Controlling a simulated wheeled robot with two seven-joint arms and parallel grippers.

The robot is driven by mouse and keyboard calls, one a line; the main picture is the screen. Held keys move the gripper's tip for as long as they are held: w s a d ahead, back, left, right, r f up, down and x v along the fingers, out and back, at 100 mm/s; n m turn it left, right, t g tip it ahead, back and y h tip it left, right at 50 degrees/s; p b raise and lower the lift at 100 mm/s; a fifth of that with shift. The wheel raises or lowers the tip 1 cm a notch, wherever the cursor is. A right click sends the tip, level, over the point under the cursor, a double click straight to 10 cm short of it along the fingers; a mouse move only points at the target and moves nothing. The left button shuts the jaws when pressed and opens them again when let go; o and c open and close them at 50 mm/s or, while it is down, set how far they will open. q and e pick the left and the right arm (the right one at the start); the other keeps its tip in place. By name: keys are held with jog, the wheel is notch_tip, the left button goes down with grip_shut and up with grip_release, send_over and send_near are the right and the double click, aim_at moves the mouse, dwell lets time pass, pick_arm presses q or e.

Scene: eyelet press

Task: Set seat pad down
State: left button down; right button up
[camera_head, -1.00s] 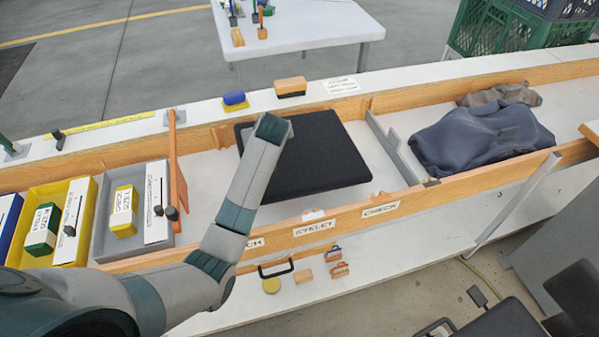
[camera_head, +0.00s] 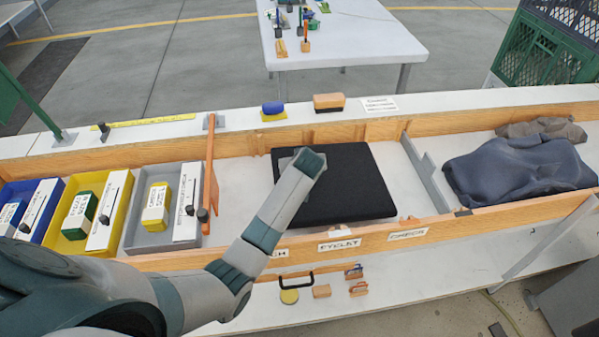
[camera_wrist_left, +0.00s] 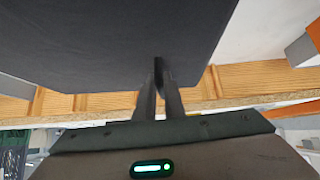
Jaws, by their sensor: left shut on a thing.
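The black, square seat pad (camera_head: 345,190) lies about level over the white-floored bay (camera_head: 400,178) of the long wooden-walled trough, left of the grey divider (camera_head: 428,176). I cannot tell whether it touches the floor. My left arm reaches across it from the left, and the hand covers its left part in the head view. In the left wrist view, the left gripper (camera_wrist_left: 159,85) is shut on an edge of the dark seat pad (camera_wrist_left: 120,40). Its fingertips are partly hidden against the pad. My right gripper is in neither view.
The trough's front wall (camera_head: 365,240) carries labels. A dark blue cloth heap (camera_head: 515,170) lies right of the divider. An orange bar (camera_head: 210,170) stands left of the pad, beside grey and yellow trays. A brush (camera_head: 328,102) and a blue-yellow block (camera_head: 273,110) sit on the back ledge.

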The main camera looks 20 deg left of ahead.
pick_arm(q)
jog(key=shift+f+p, duration=0.35)
jog(key=shift+f, duration=1.7)
jog(key=c, duration=1.8)
grip_release()
jog(key=shift+c, duration=0.2)
jog(key=shift+b+v, duration=0.55)
jog(key=shift+v, duration=5.45)
jog(key=shift+a, duration=0.1)
